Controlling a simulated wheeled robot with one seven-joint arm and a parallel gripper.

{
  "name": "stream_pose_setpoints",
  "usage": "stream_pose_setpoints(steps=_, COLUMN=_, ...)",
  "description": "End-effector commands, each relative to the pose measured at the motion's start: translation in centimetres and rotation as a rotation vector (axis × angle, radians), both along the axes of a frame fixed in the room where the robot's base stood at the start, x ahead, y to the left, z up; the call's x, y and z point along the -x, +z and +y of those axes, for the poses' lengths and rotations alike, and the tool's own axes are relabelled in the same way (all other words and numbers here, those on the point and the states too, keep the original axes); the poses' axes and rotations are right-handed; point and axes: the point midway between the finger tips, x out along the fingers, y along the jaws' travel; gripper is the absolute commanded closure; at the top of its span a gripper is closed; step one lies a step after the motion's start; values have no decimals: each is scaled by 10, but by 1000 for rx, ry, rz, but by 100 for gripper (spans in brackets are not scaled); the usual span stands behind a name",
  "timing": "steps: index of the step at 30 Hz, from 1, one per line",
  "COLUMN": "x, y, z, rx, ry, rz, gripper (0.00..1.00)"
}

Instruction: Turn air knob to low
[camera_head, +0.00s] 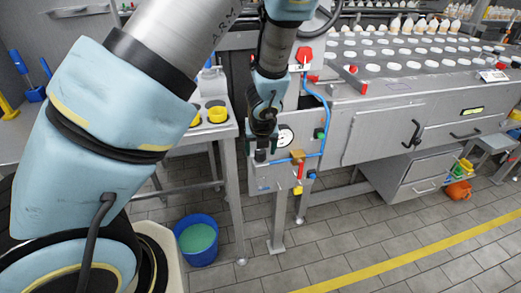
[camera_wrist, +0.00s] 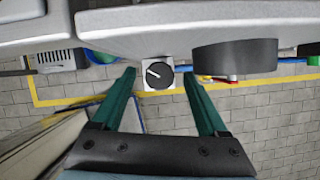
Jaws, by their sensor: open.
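The air knob (camera_wrist: 159,75) is a black round dial on a small white square plate, with a white pointer mark toward its left side. It shows in the wrist view between the tips of my gripper (camera_wrist: 159,84). The two green fingers are open, one on each side of the knob, with a gap on both sides and nothing held. In the head view my gripper (camera_head: 263,148) is at the front of the grey machine panel (camera_head: 268,182), left of the round white gauge (camera_head: 286,136). The knob cannot be made out there. Any low marking is unreadable.
A dark round body (camera_wrist: 235,57) juts out right of the knob in the wrist view. Blue hoses and a valve with a red handle (camera_head: 298,190) sit right of my gripper. A blue bucket (camera_head: 196,240) stands on the floor beside a metal table with yellow cups (camera_head: 217,114).

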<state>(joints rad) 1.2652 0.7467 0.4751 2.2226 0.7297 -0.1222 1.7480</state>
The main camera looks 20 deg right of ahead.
Motion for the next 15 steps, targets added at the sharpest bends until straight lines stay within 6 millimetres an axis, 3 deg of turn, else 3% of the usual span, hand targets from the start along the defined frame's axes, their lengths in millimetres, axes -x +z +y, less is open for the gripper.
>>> stream_pose_setpoints(steps=11, x=-2, y=-5, z=-1, rx=2, ry=1, rz=-1, gripper=24)
stream_pose_setpoints(steps=15, x=-2, y=-5, z=-1, rx=0, ry=1, rz=0, gripper=36)
